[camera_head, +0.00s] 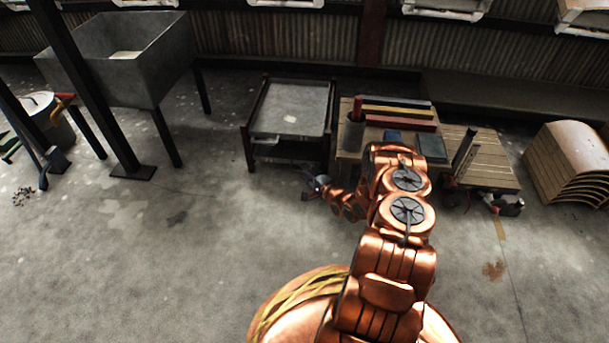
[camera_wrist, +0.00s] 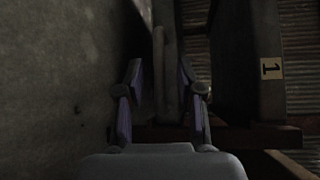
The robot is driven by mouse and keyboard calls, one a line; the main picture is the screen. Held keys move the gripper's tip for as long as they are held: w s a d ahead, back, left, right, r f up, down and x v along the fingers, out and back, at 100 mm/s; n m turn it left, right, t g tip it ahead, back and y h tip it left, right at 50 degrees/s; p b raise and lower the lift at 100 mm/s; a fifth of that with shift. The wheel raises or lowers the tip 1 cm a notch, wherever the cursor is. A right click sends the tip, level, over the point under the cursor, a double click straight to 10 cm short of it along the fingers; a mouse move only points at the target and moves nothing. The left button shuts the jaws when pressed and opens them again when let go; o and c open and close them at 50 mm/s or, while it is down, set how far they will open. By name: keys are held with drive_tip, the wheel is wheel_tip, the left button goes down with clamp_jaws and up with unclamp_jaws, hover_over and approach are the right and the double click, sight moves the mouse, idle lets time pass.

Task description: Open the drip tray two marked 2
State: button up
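A dark cart (camera_head: 332,128) with a grey top stands in the middle of the head view. In the wrist view, a dark tray front (camera_wrist: 245,60) carries a pale tag marked 1 (camera_wrist: 271,68), turned sideways. Left of it is a second dark part with a long grey bar like a handle (camera_wrist: 165,60); no mark 2 is legible. My gripper (camera_wrist: 160,82) is open, its two purple-padded fingers on either side of this bar, with gaps showing. In the head view my gripper (camera_head: 314,187) is low at the front of the cart. Contact cannot be told.
A wooden pallet table with coloured bars (camera_head: 400,113) and a cup of tools (camera_head: 353,132) stands right of the cart. A grey sink on legs (camera_head: 130,75) is at the left. Curved boards (camera_head: 570,150) are at the far right. The floor in front is mostly clear.

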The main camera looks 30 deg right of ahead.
drive_tip(key=shift+w+a, duration=0.1)
drive_tip(key=shift+w, duration=0.3)
drive_tip(key=shift+c, duration=0.2)
clamp_jaws()
